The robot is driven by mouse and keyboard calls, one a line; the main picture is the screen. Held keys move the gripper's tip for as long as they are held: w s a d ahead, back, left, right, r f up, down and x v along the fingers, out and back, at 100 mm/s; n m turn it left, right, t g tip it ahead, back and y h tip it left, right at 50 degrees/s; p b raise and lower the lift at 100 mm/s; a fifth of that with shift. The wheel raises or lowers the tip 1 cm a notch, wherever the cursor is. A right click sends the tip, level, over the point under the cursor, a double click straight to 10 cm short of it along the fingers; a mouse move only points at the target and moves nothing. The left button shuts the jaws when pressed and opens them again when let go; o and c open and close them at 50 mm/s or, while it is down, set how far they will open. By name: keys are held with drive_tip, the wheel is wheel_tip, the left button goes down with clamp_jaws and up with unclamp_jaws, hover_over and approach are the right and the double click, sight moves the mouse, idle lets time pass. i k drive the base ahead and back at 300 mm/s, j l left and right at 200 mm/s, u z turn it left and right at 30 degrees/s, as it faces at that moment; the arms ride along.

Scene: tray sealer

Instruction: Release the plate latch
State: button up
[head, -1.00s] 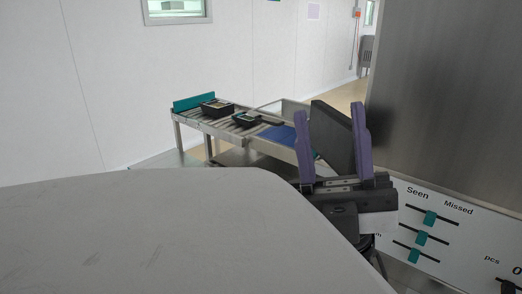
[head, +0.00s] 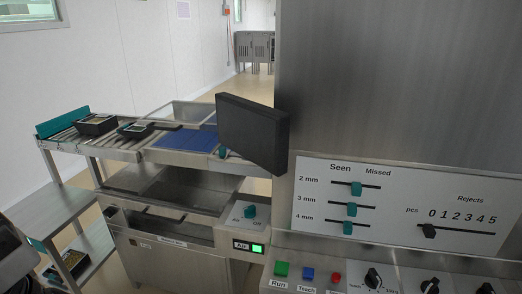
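The tray sealer appears to be the stainless machine (head: 165,262) at the lower middle, with an open bay and a dark bar handle (head: 161,216) at its front. I cannot pick out a plate latch for certain. A small teal part (head: 222,152) shows beside the lower left edge of a black panel (head: 252,132), which hides what lies behind it. A teal knob (head: 250,211) marked On/Off sits above a lit green "Air" display (head: 257,248). My gripper is out of view; only a dark part of my arm shows at the lower left edge.
A roller conveyor (head: 70,137) holds black trays (head: 97,124) by a blue mat (head: 186,143). A side shelf (head: 60,215) stands at left. A slider board (head: 395,205) and Run/Teach buttons (head: 281,268) are at right. Floor is clear at the back.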

sight(223, 152)
drive_tip(key=u, duration=0.35)
drive_tip(key=i+j+z, duration=0.1)
drive_tip(key=j, duration=0.25)
drive_tip(key=i+j+z, duration=0.1)
drive_tip(key=i+j, duration=0.15)
drive_tip(key=i+j+z, duration=0.1)
drive_tip(key=j, duration=0.4)
drive_tip(key=i+j, duration=0.2)
drive_tip(key=j, duration=0.15)
drive_tip(key=i+j+z, duration=0.15)
drive_tip(key=j, duration=0.25)
drive_tip(key=i+j+z, duration=0.1)
drive_tip(key=j, duration=0.3)
drive_tip(key=i+j+z, duration=0.1)
drive_tip(key=j, duration=0.3)
drive_tip(key=i+j+z, duration=0.1)
drive_tip(key=j, duration=0.35)
drive_tip(key=i+l, duration=0.2)
drive_tip(key=i, duration=0.25)
